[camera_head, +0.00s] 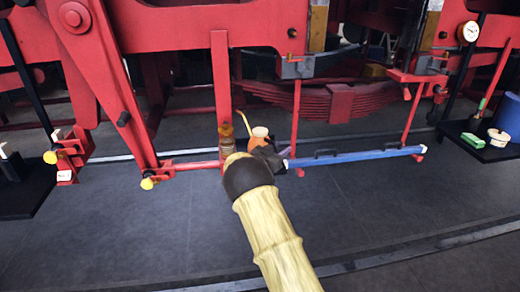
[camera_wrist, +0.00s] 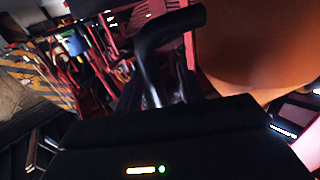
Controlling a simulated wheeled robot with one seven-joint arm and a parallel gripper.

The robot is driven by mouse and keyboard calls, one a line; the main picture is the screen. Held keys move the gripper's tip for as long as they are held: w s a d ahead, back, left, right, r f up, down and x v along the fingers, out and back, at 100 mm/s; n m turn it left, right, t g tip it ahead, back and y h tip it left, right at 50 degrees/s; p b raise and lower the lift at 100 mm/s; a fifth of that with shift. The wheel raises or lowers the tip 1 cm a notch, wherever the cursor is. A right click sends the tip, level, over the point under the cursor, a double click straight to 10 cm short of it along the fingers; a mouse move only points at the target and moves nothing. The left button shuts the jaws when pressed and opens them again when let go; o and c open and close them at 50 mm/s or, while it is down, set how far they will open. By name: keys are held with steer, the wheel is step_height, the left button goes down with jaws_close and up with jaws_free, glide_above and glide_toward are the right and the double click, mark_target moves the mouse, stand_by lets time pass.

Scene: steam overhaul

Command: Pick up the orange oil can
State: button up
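The orange oil can (camera_head: 260,132) stands beyond the end of my arm in the head view, near the middle. A thin yellow spout (camera_head: 244,121) rises to its left. My dark gripper (camera_head: 270,155) is right at the can, and my forearm and wrist hide its lower part. In the wrist view a large orange rounded surface (camera_wrist: 265,45), likely the can, fills the upper right, very close to the camera. A black bent part (camera_wrist: 150,65) stands left of it; I cannot tell whether it is a finger or a handle. Whether the gripper grips the can is not visible.
A brownish glass vessel (camera_head: 226,138) stands just left of the can. A blue bar (camera_head: 350,157) runs to the right. Red machine frames (camera_head: 221,80) rise behind. A dark shelf (camera_head: 480,148) at right holds a green block and a pale tub. The grey floor (camera_head: 130,235) is clear.

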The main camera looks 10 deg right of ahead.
steer(key=shift+c, duration=0.2)
jaws_close()
steer(key=shift+r, duration=0.15)
steer(key=shift+r, duration=0.5)
steer(key=s+r+b, duration=0.2)
steer(key=s, duration=1.6)
steer(key=shift+r, duration=0.2)
